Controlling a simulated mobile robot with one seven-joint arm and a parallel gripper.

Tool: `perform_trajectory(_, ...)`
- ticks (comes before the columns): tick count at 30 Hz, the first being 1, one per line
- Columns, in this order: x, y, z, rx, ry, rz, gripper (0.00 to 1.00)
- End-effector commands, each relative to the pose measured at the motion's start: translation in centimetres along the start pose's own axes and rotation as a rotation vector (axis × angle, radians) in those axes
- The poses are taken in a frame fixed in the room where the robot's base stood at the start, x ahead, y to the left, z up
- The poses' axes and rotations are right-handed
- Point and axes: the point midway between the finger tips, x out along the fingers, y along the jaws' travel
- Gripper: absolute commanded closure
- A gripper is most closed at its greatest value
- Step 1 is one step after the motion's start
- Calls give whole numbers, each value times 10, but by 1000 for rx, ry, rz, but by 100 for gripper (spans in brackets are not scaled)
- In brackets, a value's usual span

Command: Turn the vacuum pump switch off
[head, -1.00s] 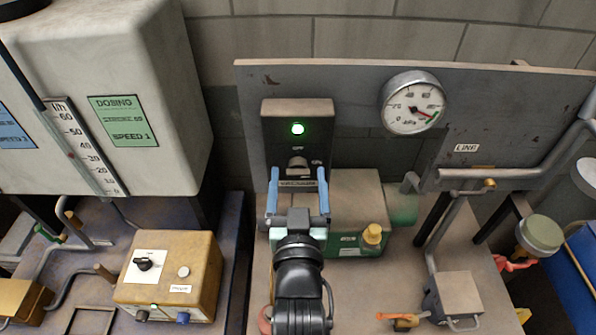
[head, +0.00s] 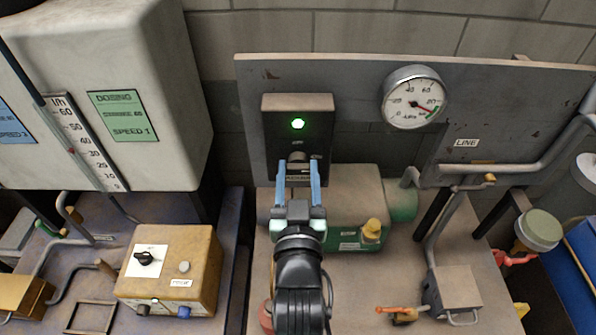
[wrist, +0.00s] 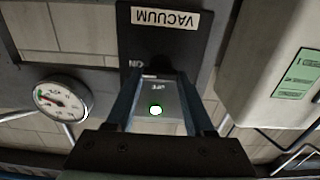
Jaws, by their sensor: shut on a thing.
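The grey switch lever (head: 297,157) sits below the lamp. My gripper (head: 299,168) has its two blue fingers on either side of the lever, shut on it. The fingertips partly hide the lever and the label under it.
A round pressure gauge (head: 414,98) is right of the panel. A green pump (head: 350,215) with a yellow cap (head: 372,230) stands below, close to my gripper. A yellow control box (head: 170,268) is at the left. Pipes and a LINE label (head: 466,143) are at the right.

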Motion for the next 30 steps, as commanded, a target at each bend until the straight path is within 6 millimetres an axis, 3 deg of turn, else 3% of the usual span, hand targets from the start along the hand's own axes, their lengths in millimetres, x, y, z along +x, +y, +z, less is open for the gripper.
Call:
perform_trajectory(11,0,-1,2,-158,-1,-2,100)
perform_trajectory(30,0,-4,2,-752,0,-2,100)
